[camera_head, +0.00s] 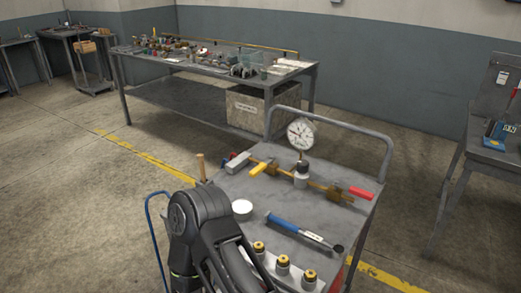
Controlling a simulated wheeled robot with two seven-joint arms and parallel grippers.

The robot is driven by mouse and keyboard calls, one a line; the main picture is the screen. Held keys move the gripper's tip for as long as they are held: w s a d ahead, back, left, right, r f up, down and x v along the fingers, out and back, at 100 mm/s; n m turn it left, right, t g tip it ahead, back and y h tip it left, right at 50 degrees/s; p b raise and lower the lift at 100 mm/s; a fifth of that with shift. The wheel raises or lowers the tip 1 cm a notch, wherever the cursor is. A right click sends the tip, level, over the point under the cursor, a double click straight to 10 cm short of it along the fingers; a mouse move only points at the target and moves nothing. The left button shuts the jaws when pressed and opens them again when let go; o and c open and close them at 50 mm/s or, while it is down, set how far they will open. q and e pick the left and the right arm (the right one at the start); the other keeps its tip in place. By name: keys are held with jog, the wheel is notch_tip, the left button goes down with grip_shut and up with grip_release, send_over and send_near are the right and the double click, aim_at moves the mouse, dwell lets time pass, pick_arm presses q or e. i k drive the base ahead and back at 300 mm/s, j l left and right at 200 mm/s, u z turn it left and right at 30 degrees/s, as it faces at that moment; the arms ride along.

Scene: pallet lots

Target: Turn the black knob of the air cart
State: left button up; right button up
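The air cart (228,187) is a grey metal cart with a tubular push handle, in the middle to lower right. A round white dial gauge (301,133) stands on its brass pipe line (318,187). Under the gauge is a pale cylindrical part (301,172) with a darker band. The line carries a yellow lever (258,168) and a red lever (360,193). I cannot clearly make out a black knob at this size. A black arm of mine covers the cart's near left side. Neither gripper's fingers show.
On the cart lie a blue-handled tool (284,222) with a black end, a white round piece (242,209) and several brass-topped fittings (283,264). Floor at left is open.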

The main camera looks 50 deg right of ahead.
aim_at(302, 165)
jog(key=k+l+u, duration=0.35)
jog(key=k+l, duration=0.45)
jog(key=l, duration=0.3)
jog(key=k+l+u, duration=0.35)
jog(key=k+l, duration=0.55)
jog(key=k, duration=0.05)
